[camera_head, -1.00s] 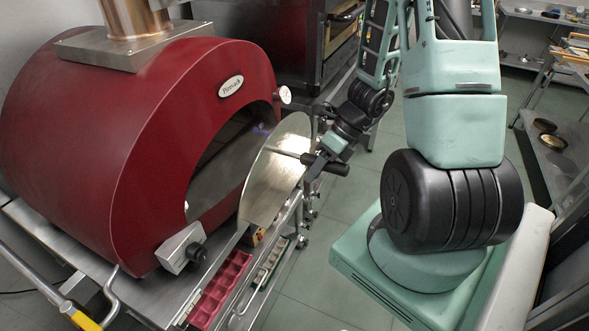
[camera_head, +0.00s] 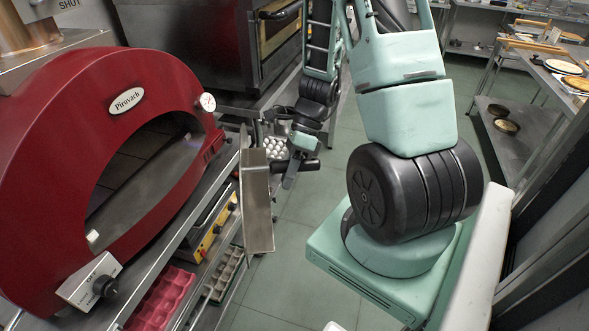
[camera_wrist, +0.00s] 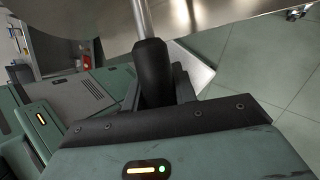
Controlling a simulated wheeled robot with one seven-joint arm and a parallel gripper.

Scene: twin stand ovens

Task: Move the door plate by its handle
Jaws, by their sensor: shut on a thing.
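The door plate (camera_head: 257,205) is a shiny metal plate, seen nearly edge-on in the head view. It stands upright, clear of the oven mouth and to its right. Its black handle (camera_head: 307,165) sticks out to the right. My gripper (camera_head: 292,165) is shut on this handle. In the wrist view the black handle grip (camera_wrist: 153,72) stands between my jaws, and a metal rod joins it to the plate (camera_wrist: 215,18) at the top. The red oven (camera_head: 110,150) at left has its arched mouth open. My fingertips are partly hidden.
The oven's gauge (camera_head: 207,102) and a control knob (camera_head: 105,287) jut out near its mouth. Below are a yellow-fronted unit (camera_head: 210,225) and a red tray (camera_head: 160,300). A dark oven stands behind. A shelf with pans (camera_head: 502,120) is at right.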

